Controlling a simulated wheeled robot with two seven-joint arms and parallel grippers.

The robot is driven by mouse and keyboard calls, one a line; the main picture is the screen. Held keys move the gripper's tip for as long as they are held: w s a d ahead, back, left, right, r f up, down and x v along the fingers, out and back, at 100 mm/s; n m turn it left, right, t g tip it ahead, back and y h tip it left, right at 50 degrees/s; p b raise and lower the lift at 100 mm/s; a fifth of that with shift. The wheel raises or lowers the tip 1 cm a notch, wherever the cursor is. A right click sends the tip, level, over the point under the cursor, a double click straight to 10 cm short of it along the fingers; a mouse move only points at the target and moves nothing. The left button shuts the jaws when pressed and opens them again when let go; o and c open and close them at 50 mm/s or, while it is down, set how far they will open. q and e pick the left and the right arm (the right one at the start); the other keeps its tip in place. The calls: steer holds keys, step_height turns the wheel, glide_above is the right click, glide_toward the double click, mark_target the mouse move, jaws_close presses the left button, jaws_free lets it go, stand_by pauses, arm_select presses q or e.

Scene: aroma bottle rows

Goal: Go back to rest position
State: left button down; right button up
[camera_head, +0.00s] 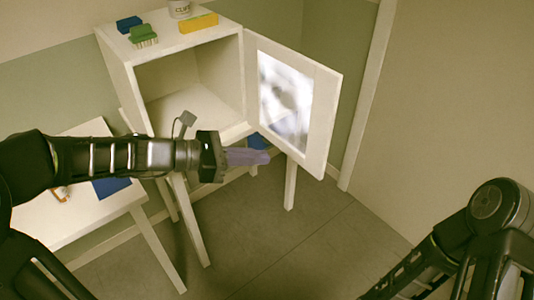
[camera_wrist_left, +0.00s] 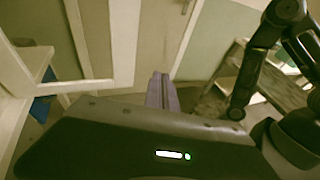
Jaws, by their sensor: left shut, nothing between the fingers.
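My left gripper (camera_head: 248,157) reaches in from the left in the head view. Its purple-grey fingers are shut together with nothing between them. It is in front of the white cabinet (camera_head: 118,72), near the lower edge of the open cabinet door. The closed fingers also show in the left wrist view (camera_wrist_left: 162,92), pointing forward. The cabinet's visible interior is empty. My right arm shows at the lower right of the head view, but its gripper is out of sight there.
The open cabinet door (camera_head: 318,120) with a glass pane stands to the right of the fingers. A blue block (camera_head: 129,24), a green brush-like item (camera_head: 143,36), a yellow block (camera_head: 198,23) and a white cup (camera_head: 179,9) are on the cabinet. A white table (camera_head: 62,222) is lower left.

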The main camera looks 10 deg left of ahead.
stand_by(0.5)
arm_select(q)
steer(key=s+a+f+m+g+y, duration=0.1)
steer(key=s+a+f+m+y, duration=0.35)
steer(key=f, duration=1.05)
steer(key=a+f+m+g+y, duration=0.2)
steer(key=f+m+y, duration=0.55)
steer(key=f, duration=0.65)
steer(key=s+d+f+m+g+h, duration=0.3)
steer(key=s+d+f+m, duration=0.6)
steer(key=s, duration=0.7)
step_height(320, 180, down, 4)
steer(key=d, duration=0.2)
steer(key=shift+d+r+m, duration=0.15)
steer(key=shift+d+m, duration=0.15)
steer(key=shift+d, duration=0.1)
